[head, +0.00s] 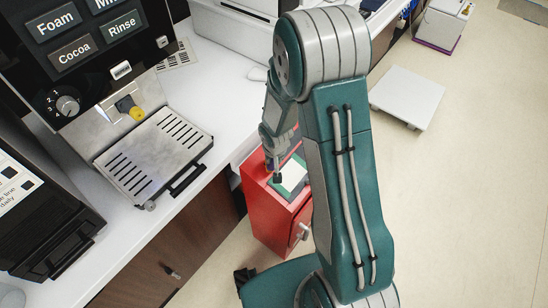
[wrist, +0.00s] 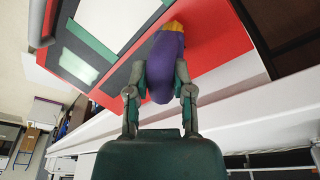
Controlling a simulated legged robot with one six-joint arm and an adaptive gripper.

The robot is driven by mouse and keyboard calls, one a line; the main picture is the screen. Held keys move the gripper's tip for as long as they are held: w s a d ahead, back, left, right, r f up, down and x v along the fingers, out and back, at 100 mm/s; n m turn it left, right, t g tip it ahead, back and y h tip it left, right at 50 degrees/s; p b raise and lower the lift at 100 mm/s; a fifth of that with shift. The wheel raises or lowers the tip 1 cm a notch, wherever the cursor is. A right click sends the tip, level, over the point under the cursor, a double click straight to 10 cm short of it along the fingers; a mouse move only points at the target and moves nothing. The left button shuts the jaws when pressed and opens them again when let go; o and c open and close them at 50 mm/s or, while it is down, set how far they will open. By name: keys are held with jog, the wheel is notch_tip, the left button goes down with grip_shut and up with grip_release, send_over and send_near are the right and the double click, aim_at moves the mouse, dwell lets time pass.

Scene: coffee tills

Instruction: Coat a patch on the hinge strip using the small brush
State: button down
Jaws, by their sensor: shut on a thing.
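My gripper (wrist: 160,76) is shut on a purple thing with a yellow-orange tip, which looks like the small brush (wrist: 166,55). Its tip points away from my gripper, over or against a red surface; contact is unclear. Beside it on the red top lies a dark grey strip (wrist: 122,78), perhaps the hinge strip, with a pale panel and green bands near it. In the head view my gripper (head: 274,170) is low over the red cabinet (head: 270,215), beside a green and white piece (head: 291,178) on its top. The brush is not clear there.
A coffee machine (head: 105,40) with a metal drip tray (head: 150,155) stands on the white counter (head: 205,95) at the left. A dark till-like device (head: 45,215) is at lower left. A white platform (head: 407,96) lies on the floor at right. The floor at right is mostly clear.

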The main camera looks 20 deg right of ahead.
jog(key=shift+w+a+f, duration=0.1)
jog(key=shift+w+f, duration=0.05)
jog(key=shift+f, duration=0.3)
